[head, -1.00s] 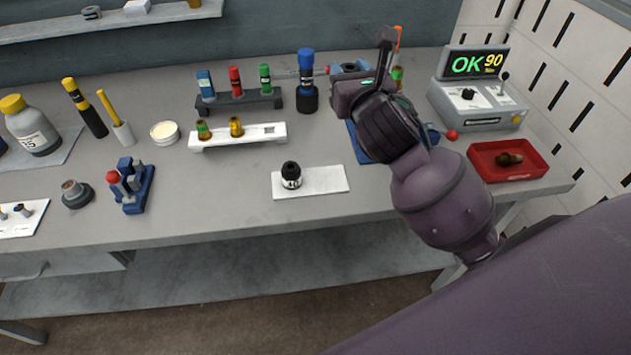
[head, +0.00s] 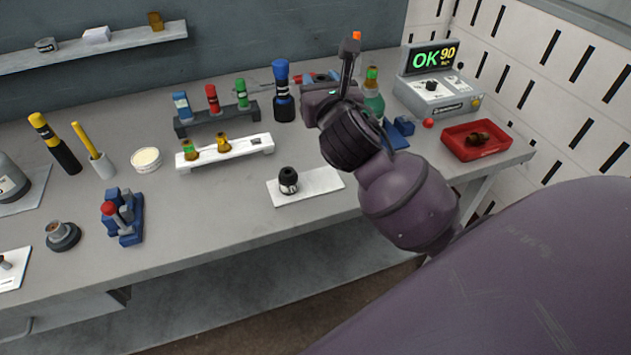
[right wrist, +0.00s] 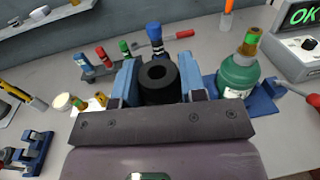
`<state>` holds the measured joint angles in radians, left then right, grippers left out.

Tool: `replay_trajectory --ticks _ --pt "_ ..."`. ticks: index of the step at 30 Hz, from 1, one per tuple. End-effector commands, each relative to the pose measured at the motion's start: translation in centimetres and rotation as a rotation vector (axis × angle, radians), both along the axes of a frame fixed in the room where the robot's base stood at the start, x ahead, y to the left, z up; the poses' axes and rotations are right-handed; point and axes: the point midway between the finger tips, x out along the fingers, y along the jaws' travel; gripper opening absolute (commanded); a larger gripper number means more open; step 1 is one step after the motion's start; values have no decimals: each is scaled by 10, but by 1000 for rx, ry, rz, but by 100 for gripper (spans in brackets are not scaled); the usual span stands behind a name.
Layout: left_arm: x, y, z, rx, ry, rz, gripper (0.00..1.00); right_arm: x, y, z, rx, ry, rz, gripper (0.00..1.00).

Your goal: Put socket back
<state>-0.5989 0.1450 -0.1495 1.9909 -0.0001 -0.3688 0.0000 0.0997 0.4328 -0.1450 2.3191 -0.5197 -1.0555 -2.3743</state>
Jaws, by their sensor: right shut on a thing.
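My right gripper (head: 322,100) is held over the back right of the bench. The right wrist view shows its blue-sided fingers shut on a black hollow cylinder, the socket (right wrist: 159,82), with its round opening facing up. The gripper hides most of the socket in the head view. A black piece with a pale band (head: 288,181) stands on a white pad (head: 322,185) nearer the front edge, apart from the gripper. A blue-topped black driver (head: 282,92) stands upright just left of the gripper. My left gripper is not in view.
A dark rack (head: 188,128) holds blue, red and green pieces; a white rack (head: 240,149) stands before it. A green bottle (right wrist: 238,76) is close to the right of the gripper. A red tray (head: 476,153) and a display reading OK 90 (head: 431,60) are farther right.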

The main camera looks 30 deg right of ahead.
Motion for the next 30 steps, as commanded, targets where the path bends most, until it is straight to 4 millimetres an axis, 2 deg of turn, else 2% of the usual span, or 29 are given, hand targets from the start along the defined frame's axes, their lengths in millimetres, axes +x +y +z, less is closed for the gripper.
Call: replay_trajectory --ticks 5,21,25,30 --pt "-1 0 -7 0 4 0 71 -1 -4 -23 2 6 -24 7" --pt "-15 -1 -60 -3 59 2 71 -1 -3 -140 3 8 -23 7" --pt "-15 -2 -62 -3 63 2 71 -1 -3 -157 1 7 -23 7" --pt "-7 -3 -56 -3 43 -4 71 -1 -4 -164 1 2 -22 7"
